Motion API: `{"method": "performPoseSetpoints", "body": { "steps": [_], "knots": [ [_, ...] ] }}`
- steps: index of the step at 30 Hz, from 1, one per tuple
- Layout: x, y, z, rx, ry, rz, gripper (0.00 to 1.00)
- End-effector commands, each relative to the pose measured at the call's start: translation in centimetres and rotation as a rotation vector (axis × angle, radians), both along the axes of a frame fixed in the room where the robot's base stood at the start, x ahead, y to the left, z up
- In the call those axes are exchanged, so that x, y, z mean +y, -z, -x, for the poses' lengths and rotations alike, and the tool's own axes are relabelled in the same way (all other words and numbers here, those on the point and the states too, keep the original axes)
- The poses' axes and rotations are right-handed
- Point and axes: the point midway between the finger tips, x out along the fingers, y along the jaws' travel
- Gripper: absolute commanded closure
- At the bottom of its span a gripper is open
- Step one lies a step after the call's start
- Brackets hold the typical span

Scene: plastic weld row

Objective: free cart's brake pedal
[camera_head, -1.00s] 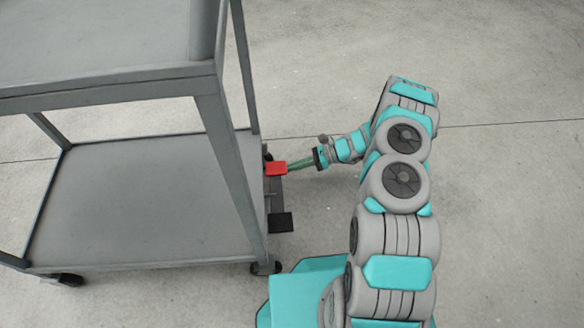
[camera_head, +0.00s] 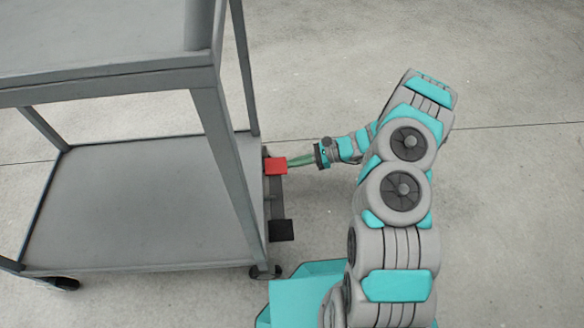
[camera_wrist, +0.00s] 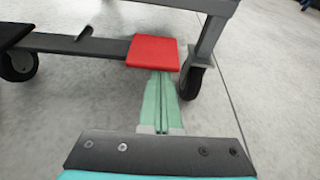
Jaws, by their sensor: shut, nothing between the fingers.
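The cart (camera_head: 140,205) is grey with two shelves and stands at the left in the head view. Its red pedal (camera_head: 276,166) sits low on the side facing my arm, and it shows in the wrist view (camera_wrist: 153,52) on a dark bar. A black pedal (camera_head: 281,230) is on the same bar, nearer to me. My gripper (camera_head: 290,162) has green fingers and is shut and empty. Its fingertips are at the near edge of the red pedal; in the wrist view the fingers (camera_wrist: 160,76) end right below it. I cannot tell whether they touch.
A cart caster (camera_wrist: 190,80) stands just right of the red pedal in the wrist view, and another wheel (camera_wrist: 18,62) is at the left. A cart leg (camera_head: 228,170) rises beside the pedals. The concrete floor (camera_head: 500,200) on the right is clear.

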Motion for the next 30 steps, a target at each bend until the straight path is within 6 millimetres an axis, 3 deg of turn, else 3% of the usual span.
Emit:
{"method": "performPoseSetpoints", "body": {
  "steps": [5, 12, 30],
  "knots": [
    [0.2, -1.4, 0.1, -0.108, -0.002, -0.005, 1.0],
    [0.0, -2.4, 0.3, -0.105, -0.001, -0.001, 1.0],
    [0.0, -2.8, 0.4, -0.103, -0.001, -0.003, 1.0]
  ]
}}
